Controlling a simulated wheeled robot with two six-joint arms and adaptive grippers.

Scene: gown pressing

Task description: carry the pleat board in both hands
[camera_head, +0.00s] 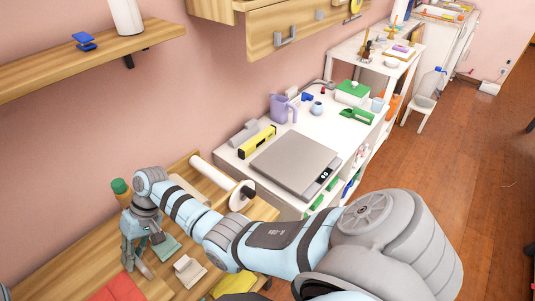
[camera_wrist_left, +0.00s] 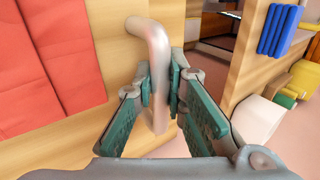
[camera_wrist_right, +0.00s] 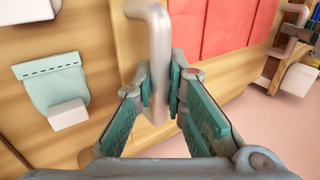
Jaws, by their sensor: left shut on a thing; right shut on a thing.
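The pleat board is a pale wooden board with red panels and a grey bent handle at each end. It shows in the left wrist view (camera_wrist_left: 112,55) and the right wrist view (camera_wrist_right: 130,50). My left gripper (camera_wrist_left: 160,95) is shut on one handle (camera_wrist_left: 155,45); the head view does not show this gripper. My right gripper (camera_wrist_right: 160,90) is shut on the other handle (camera_wrist_right: 160,40). In the head view my right gripper (camera_head: 140,266) points down at the lower left, beside a red panel (camera_head: 118,288). Most of the board is out of the head view.
A teal cloth (camera_wrist_right: 52,85) and a white block (camera_wrist_right: 68,114) lie on the wooden table near my right gripper. Open floor (camera_head: 480,190) lies at right.

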